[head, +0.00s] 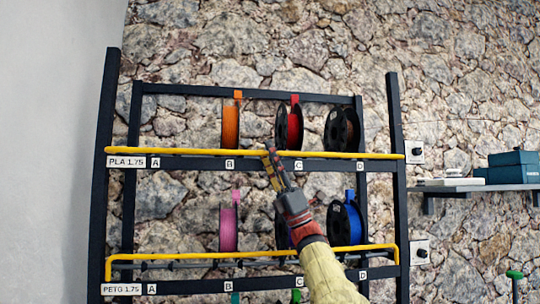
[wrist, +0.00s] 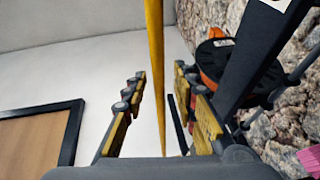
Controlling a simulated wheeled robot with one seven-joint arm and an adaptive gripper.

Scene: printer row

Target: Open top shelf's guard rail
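The top shelf's yellow guard rail (head: 340,155) runs across the front of the rack's upper shelf, just above the beam labelled PLA 1.75. My gripper (head: 268,158) is at this rail, near its middle, between labels B and C. In the wrist view the rail (wrist: 154,45) passes lengthwise between the two fingers of my gripper (wrist: 158,88). The fingers are apart, with a visible gap on both sides of the rail. The gripper hides a short piece of the rail in the head view.
Orange (head: 231,125), red (head: 295,128) and dark (head: 340,130) spools stand behind the rail. The lower shelf has its own yellow rail (head: 200,257), with pink (head: 228,228) and blue (head: 346,222) spools. A wall shelf (head: 470,188) with boxes is at right.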

